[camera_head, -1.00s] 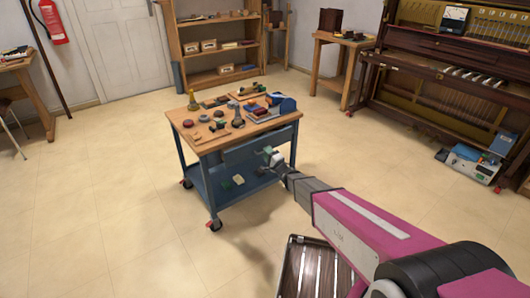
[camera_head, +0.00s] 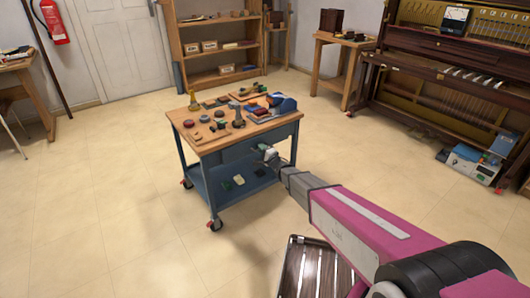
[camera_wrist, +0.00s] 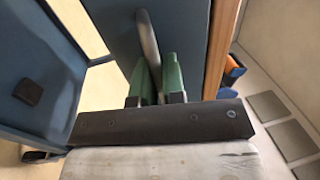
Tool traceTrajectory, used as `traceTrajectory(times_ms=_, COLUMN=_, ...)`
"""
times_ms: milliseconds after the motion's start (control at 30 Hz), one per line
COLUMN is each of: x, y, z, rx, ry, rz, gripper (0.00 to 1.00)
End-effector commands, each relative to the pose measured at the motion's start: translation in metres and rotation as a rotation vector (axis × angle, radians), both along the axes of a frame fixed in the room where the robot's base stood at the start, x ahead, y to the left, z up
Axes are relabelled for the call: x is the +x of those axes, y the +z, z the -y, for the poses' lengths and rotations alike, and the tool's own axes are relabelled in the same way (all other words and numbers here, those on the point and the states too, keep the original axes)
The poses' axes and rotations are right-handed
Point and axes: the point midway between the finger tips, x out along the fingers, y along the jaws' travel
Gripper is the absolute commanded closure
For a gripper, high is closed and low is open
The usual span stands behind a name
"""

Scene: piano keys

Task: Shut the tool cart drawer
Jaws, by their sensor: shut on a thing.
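The tool cart (camera_head: 208,145) has a wooden top and a blue frame, and stands in the middle of the floor. Its blue-grey drawer (camera_head: 236,153) is just under the top, and its front looks close to flush with the cart. In the wrist view the drawer front (camera_wrist: 185,30) fills the upper middle, with a curved grey handle (camera_wrist: 149,42). My gripper (camera_head: 268,154) is at the drawer front. Its green fingers (camera_wrist: 155,78) are shut on the handle, one on each side. My arm hides part of the cart's right side.
Several small tools and parts lie on the cart top. The lower shelf (camera_head: 215,190) holds small items. A dark slatted thing (camera_head: 315,268) is low in front, beside my arm. An open piano (camera_head: 450,85) is at the right. The floor left of the cart is clear.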

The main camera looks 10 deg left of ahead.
Motion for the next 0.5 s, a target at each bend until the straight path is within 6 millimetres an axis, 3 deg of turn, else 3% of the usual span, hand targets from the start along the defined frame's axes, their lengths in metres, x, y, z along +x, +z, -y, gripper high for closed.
traceTrajectory(times_ms=67, x=0.0082, y=-0.0016, z=-0.0087, rx=-0.001, ry=0.0, rz=-0.001, gripper=1.0)
traceTrajectory(times_ms=333, x=0.0088, y=-0.0007, z=-0.0098, rx=-0.001, ry=0.0, rz=-0.001, gripper=1.0)
traceTrajectory(times_ms=367, x=0.009, y=-0.0007, z=-0.0099, rx=-0.001, ry=0.0, rz=-0.001, gripper=0.8)
traceTrajectory(times_ms=400, x=0.0089, y=-0.0008, z=-0.0098, rx=-0.001, ry=0.0, rz=-0.001, gripper=0.67)
traceTrajectory(times_ms=500, x=0.0088, y=-0.0012, z=-0.0097, rx=-0.002, ry=0.0, rz=-0.001, gripper=0.66)
